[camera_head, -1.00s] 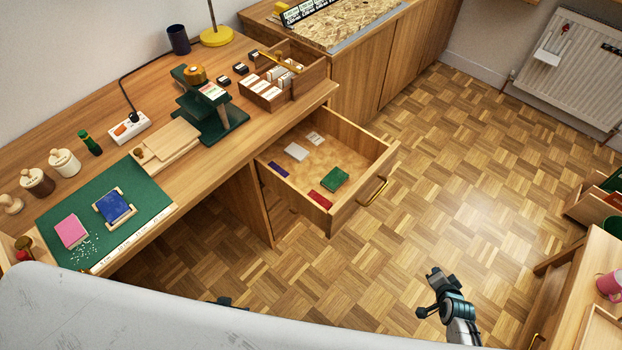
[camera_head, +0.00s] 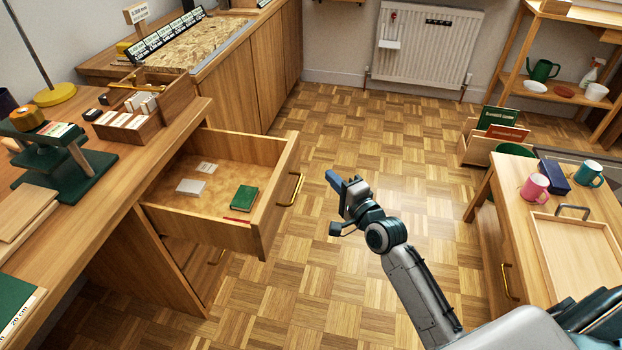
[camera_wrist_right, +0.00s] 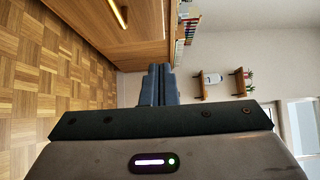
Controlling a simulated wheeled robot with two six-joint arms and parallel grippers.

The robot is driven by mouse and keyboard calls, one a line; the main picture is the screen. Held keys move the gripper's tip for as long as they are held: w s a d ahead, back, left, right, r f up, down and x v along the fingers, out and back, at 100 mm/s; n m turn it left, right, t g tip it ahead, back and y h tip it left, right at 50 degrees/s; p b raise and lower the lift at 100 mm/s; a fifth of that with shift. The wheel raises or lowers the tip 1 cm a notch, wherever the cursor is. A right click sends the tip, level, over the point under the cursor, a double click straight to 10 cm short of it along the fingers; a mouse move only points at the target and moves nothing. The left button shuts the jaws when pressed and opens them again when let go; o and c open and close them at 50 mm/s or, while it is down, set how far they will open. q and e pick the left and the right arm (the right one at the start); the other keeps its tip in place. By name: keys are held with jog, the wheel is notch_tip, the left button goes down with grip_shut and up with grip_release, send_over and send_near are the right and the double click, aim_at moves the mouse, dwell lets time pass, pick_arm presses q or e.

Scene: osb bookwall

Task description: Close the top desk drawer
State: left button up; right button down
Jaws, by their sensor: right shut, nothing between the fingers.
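The top desk drawer (camera_head: 254,222) stands pulled out from the wooden desk (camera_head: 117,190) at the left of the head view. Its brass handle (camera_head: 297,189) is on the front face. A green box (camera_head: 243,198), a white item (camera_head: 191,187) and a partly hidden red item lie inside. My right gripper (camera_head: 331,179) is shut and empty, to the right of the drawer front and apart from the handle. In the right wrist view its shut fingers (camera_wrist_right: 160,86) show, with a wooden front and brass handle at the upper left. My left gripper is not in view.
Parquet floor (camera_head: 350,130) is clear around my right gripper. A wooden table (camera_head: 510,200) with mugs and a tray stands at the right. A radiator (camera_head: 430,45) hangs on the back wall. A card box (camera_head: 178,92) stands on the desk.

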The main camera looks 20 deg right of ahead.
jog(key=b, duration=0.2)
send_near(293, 150)
jog(key=w+d, duration=0.2)
jog(key=w, duration=0.1)
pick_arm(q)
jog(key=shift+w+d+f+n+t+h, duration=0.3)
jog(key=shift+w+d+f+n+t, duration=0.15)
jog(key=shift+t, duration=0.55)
pick_arm(e)
jog(key=shift+w+a+r, duration=0.1)
jog(key=shift+w+a, duration=0.5)
jog(key=shift+a, duration=0.2)
jog(key=shift+w+a+r, duration=0.1)
jog(key=shift+w+a, duration=0.5)
jog(key=shift+a, duration=0.2)
